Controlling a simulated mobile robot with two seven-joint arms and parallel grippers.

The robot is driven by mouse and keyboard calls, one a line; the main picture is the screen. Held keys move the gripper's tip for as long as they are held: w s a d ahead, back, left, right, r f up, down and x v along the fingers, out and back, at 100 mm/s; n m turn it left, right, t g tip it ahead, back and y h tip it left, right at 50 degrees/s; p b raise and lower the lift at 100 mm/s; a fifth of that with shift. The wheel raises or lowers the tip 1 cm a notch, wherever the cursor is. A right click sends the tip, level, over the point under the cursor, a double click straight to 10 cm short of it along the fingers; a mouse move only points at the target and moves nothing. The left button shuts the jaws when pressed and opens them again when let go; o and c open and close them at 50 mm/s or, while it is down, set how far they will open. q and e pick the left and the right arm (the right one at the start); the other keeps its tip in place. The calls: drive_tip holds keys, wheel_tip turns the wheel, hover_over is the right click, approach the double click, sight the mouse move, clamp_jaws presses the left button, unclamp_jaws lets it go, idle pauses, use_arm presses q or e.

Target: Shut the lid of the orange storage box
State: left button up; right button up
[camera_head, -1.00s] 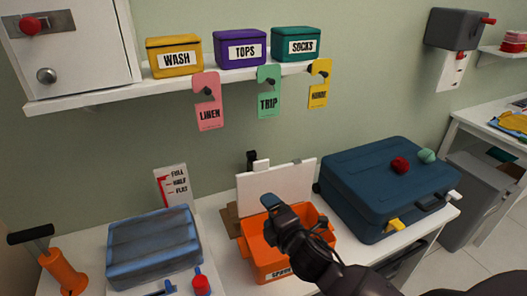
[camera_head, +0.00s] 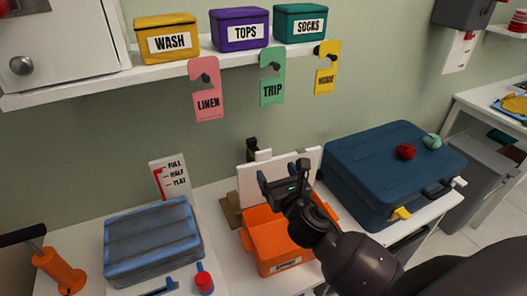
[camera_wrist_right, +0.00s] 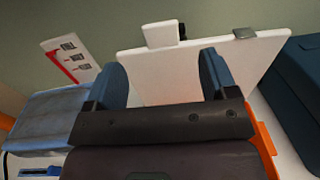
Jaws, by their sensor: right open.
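The orange storage box (camera_head: 270,262) stands on the white counter with a label on its front. Its white lid (camera_head: 247,178) is raised at the back edge, standing upright. In the right wrist view the lid (camera_wrist_right: 205,72) stands just beyond the fingers, with a small white tab on its top edge. My right gripper (camera_head: 277,184) is above the box, in front of the lid. Its two fingers (camera_wrist_right: 163,85) are spread with nothing between them. Whether they touch the lid cannot be told. My arm hides the box's right part. My left gripper is not in view.
A dark blue suitcase (camera_head: 375,165) stands close to the right of the box. A shelf (camera_head: 90,85) with bins and hanging tags is above.

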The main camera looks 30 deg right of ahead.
sight(264, 153)
drive_tip(key=w, duration=0.6)
drive_tip(key=w+d, duration=0.1)
drive_tip(key=w, duration=0.2)
drive_tip(key=shift+w+d, duration=0.1)
drive_tip(key=shift+w, duration=0.25)
